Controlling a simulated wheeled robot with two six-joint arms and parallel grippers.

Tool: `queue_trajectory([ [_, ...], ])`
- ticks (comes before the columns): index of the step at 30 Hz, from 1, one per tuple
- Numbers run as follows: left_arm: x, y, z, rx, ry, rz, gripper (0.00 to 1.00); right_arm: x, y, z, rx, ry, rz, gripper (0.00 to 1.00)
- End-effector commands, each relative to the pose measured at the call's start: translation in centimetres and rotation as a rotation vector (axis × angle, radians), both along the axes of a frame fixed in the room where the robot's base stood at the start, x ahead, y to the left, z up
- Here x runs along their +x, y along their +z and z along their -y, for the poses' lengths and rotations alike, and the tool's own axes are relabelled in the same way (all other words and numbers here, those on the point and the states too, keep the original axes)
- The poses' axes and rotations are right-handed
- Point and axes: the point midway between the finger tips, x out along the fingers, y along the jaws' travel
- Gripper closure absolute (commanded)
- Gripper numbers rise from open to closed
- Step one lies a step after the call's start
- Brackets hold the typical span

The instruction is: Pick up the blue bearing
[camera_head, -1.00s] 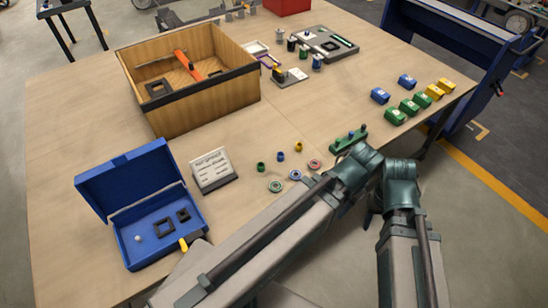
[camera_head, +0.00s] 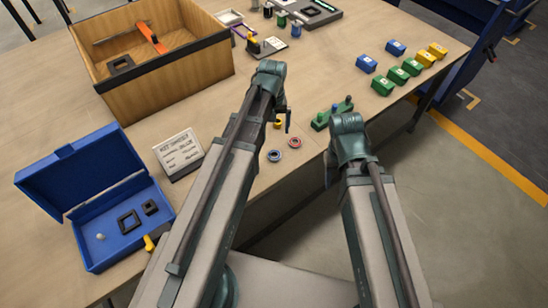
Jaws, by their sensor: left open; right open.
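The blue bearing (camera_head: 273,156), a small flat ring, lies on the table just right of my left forearm. A red bearing (camera_head: 294,142) lies up and right of it, apart from it. My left gripper (camera_head: 284,121) hangs beyond the blue bearing, near a small yellow part (camera_head: 278,124); it is open, mostly hidden by its own wrist, and I see nothing held. My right gripper (camera_head: 329,169) is open and empty at the table's front edge, right of the bearings, mostly hidden behind its wrist. My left arm hides the table to the left of the blue bearing.
A green block with pegs (camera_head: 333,115) stands right of the bearings. An open blue case (camera_head: 85,210), a sign card (camera_head: 178,152) and a wooden crate (camera_head: 170,80) lie to the left. Several coloured blocks (camera_head: 397,75) sit at the right.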

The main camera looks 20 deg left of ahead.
Motion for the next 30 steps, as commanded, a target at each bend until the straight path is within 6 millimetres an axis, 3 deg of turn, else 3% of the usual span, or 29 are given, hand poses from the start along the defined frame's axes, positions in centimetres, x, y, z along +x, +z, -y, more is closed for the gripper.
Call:
queue_trajectory([
  [5, 0.0, -1.3, 0.0, 0.000, -0.002, 0.000, 0.01, 0.0, -1.3, 0.0, 0.000, 0.000, 0.000, 0.50],
  [21, 0.0, -8.3, 0.1, 0.001, -0.004, 0.000, 0.01, 0.0, -8.3, 0.0, 0.000, 0.000, 0.000, 0.50],
  [30, 0.0, -8.6, 0.1, 0.001, -0.004, 0.000, 0.01, 0.0, -8.6, 0.0, 0.000, 0.000, 0.000, 0.50],
])
